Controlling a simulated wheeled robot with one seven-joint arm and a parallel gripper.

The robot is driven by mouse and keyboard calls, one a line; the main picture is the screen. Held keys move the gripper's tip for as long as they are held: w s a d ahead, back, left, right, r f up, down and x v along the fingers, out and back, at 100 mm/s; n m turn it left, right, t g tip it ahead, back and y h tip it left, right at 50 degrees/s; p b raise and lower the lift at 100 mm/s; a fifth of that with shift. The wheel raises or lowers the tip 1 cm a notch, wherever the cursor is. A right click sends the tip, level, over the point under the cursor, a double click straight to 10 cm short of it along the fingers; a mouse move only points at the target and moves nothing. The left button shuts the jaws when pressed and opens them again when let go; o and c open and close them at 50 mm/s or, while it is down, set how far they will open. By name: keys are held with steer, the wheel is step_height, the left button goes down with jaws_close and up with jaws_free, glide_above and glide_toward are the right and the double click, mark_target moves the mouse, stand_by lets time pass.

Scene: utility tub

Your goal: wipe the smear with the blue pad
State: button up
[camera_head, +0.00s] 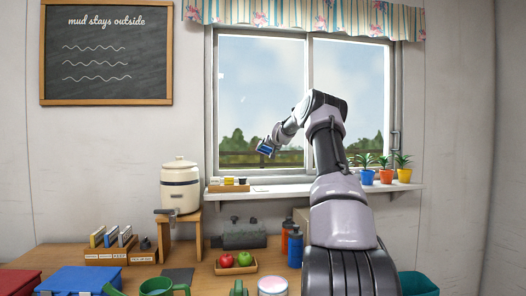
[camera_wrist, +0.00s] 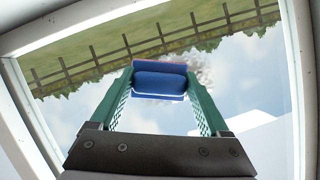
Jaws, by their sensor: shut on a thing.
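My gripper (camera_head: 267,148) is raised in front of the left pane of the window (camera_head: 260,95). It is shut on the blue pad (camera_head: 264,150), which shows between the green fingers in the wrist view (camera_wrist: 160,82). The smear (camera_wrist: 204,72) is a pale, speckled, greyish patch on the glass. I cannot tell whether the pad touches the glass. In the head view I cannot make out the smear.
The window sill (camera_head: 300,190) holds a small wooden tray (camera_head: 229,186) at left and potted plants (camera_head: 384,172) at right. A cream crock (camera_head: 180,188) stands on a wooden stand left of the window. Bottles, fruit and boxes crowd the bench below. The space before the upper panes is clear.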

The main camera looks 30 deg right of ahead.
steer(key=d, duration=0.2)
steer(key=s+d, duration=0.1)
steer(key=d, duration=0.1)
stand_by(0.3)
steer(key=shift+a, duration=0.1)
steer(key=w+a, duration=0.3)
steer(key=a, duration=0.8)
steer(key=shift+w+a, duration=0.15)
stand_by(0.5)
steer(key=shift+r, duration=0.1)
steer(key=shift+s+d, duration=1.75)
steer(key=shift+d, duration=4)
steer(key=w+a, duration=0.3)
steer(key=a, duration=0.8)
steer(key=shift+w+a, duration=0.25)
